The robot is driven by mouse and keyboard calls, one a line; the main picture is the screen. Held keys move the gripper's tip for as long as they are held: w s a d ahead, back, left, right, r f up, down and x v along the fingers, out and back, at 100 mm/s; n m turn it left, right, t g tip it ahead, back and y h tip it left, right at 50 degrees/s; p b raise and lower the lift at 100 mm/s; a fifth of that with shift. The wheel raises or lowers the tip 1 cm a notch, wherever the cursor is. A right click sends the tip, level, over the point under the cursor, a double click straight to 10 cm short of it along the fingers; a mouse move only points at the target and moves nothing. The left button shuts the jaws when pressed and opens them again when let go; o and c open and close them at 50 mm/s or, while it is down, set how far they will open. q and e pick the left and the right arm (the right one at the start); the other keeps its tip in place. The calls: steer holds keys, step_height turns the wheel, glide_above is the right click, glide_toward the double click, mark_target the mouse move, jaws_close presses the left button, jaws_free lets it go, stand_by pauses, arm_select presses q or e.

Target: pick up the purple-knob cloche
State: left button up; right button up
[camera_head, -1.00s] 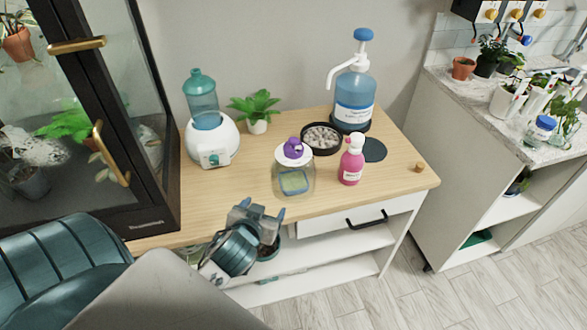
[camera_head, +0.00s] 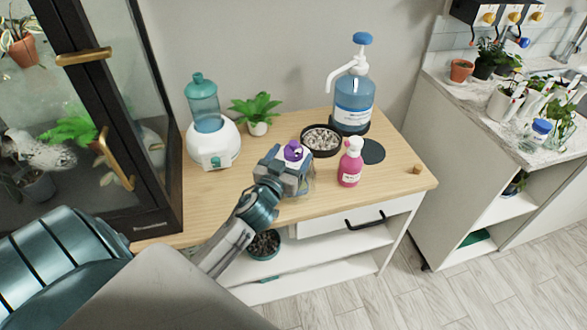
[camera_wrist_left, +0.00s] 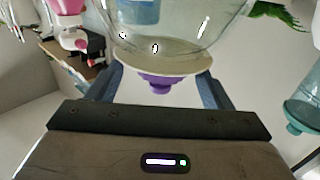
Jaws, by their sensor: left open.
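The purple-knob cloche (camera_head: 293,150) stands on the wooden cabinet top. Its knob shows above my left gripper, and much of its clear glass body is hidden behind the gripper. My left gripper (camera_head: 288,167) is open at the cloche's upper part. In the left wrist view the picture is upside down. There the glass cloche (camera_wrist_left: 180,32) fills the upper middle, and its white lid and purple knob lie between the two spread fingers of the gripper (camera_wrist_left: 160,82). I cannot tell whether the fingers touch it. My right gripper is not in view.
A pink pump bottle (camera_head: 350,165) stands close right of the cloche. Behind are a round tray of pebbles (camera_head: 321,153) and a large blue pump bottle (camera_head: 353,100). A white humidifier (camera_head: 212,145) and potted plant (camera_head: 257,115) stand left. A glass-doored cabinet (camera_head: 150,110) borders the left.

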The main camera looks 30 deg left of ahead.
arm_select(q)
steer(key=w, duration=0.2)
steer(key=w+a+p, duration=0.1)
steer(key=shift+w+r, duration=0.1)
steer(key=shift+w, duration=0.25)
steer(key=shift+w+p, duration=0.3)
steer(key=shift+w, duration=0.05)
steer(key=shift+s, duration=0.1)
steer(key=c, duration=1.1)
jaws_close()
